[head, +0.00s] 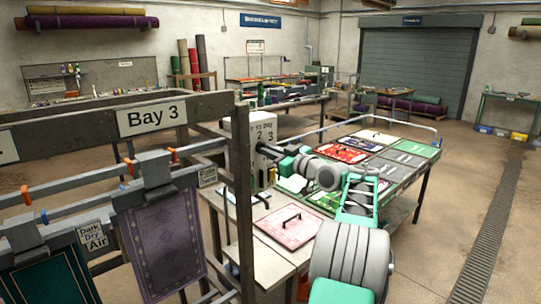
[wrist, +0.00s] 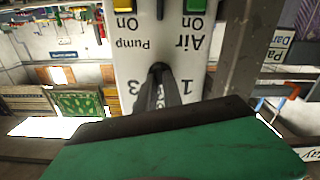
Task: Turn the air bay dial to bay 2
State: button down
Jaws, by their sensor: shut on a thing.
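The white control box (head: 238,150) stands behind the rack post, with "to bay", "2" and "3" printed on its face. In the wrist view the box face (wrist: 135,75) appears upside down, with "1" and "3" on either side of the dial. My gripper (head: 268,151) reaches the box from the right. In the wrist view its dark fingers (wrist: 159,86) are shut on the small dark dial (wrist: 158,68). The fingers cover most of the dial, so I cannot tell which number it points to.
A yellow switch (wrist: 124,6) marked "Pump On" and a green switch (wrist: 197,6) marked "Air On" are on the box. The Bay 3 rack (head: 235,200) with hanging rugs stands close on the left. A table (head: 265,266) with rug samples lies under my arm.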

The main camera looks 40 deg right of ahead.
jog(key=shift+m, duration=1.1)
jog(key=c, duration=1.5)
grip_release()
jog(key=s+b, duration=0.2)
jog(key=s, duration=0.5)
jog(key=shift+s+d+b, duration=0.1)
jog(key=shift+s+b, duration=0.3)
